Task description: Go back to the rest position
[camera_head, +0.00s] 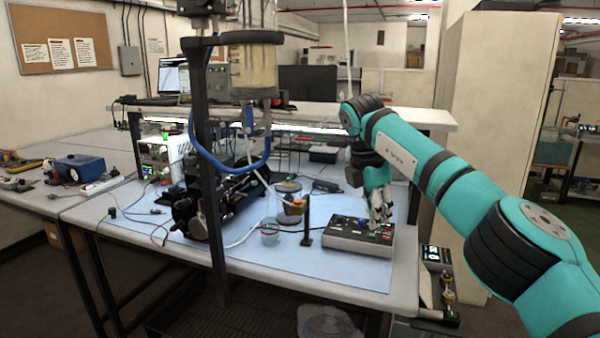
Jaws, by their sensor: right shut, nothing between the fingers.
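My right arm, teal and black, comes in from the right and reaches over the workbench. My right gripper (379,220) points down at the top of a grey control box (350,243) with buttons. Its fingers are shut and look empty. The fingertips are at or just above the box's panel; I cannot tell whether they touch it. The box stands on the blue mat (285,259) near the bench's front right corner. My left gripper does not show.
A tall frame with a clear cylinder (252,68) and blue hose stands at the bench front. A pale cabinet (490,100) stands behind my right arm.

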